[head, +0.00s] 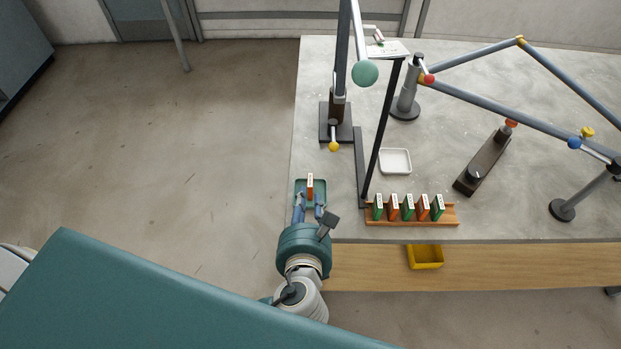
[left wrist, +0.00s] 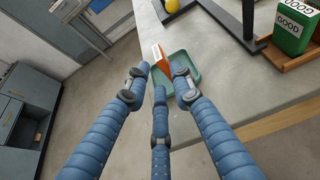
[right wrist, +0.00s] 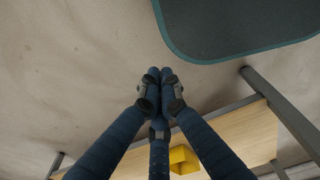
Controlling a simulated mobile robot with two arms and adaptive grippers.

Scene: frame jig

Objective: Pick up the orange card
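An orange card (head: 310,187) with a white label edge stands upright in a small green tray (head: 302,183) at the table's front left corner. It also shows in the left wrist view (left wrist: 164,62), just beyond the fingertips. My left gripper (head: 309,207) is open with its fingers spread at the near side of the card. In the left wrist view, the fingers (left wrist: 160,78) stand on either side of the card's near end; I cannot tell whether they touch it. My right gripper (right wrist: 160,76) has its fingertips together, with nothing visible between them, away from the table.
A wooden rack (head: 412,222) right of the tray holds several green and orange cards. A dark post (head: 384,130) rises beside it. A white dish (head: 395,161) and jointed rod stands are farther back.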

